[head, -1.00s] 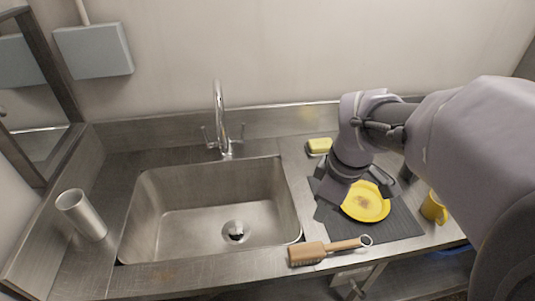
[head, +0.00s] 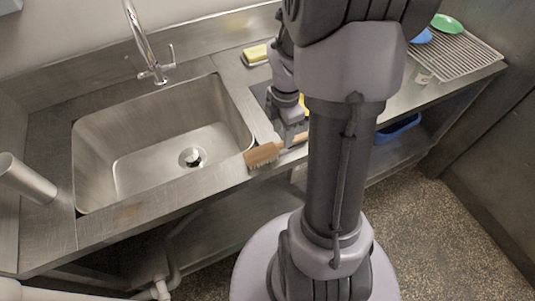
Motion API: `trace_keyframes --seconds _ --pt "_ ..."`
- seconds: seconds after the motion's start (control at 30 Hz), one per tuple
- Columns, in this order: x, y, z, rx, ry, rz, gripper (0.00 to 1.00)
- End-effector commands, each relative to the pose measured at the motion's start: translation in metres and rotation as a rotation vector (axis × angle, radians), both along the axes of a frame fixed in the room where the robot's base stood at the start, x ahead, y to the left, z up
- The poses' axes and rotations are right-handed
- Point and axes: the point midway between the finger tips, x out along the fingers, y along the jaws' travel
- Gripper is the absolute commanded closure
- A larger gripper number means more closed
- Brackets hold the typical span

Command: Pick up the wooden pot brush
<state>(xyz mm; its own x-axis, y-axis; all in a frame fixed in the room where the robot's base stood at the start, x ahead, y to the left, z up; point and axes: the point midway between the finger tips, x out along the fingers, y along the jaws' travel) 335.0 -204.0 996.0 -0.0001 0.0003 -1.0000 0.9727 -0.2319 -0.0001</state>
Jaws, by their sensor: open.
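The wooden pot brush (head: 264,154) lies on the steel counter at the front right corner of the sink, bristles toward the front. Its handle runs right, and its far end is hidden behind my arm. My gripper (head: 289,132) is low over the counter, by the brush handle and right of the brush head. It is open. I cannot tell whether its fingers are around the handle or just above it.
The sink (head: 165,140) with its tap (head: 150,50) is to the left. A yellow sponge (head: 256,54) lies behind my gripper. A drying rack (head: 455,58) with green (head: 446,23) and blue items is at the back right.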

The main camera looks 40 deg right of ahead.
Motion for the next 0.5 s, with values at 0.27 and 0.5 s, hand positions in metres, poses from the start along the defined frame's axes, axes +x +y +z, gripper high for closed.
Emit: trace_keyframes --seconds 0.27,0.5 --pt "-0.005 0.009 -0.050 -0.001 0.002 -0.001 0.55" --pt "-0.005 0.009 -0.048 -0.002 0.000 -0.001 0.64"
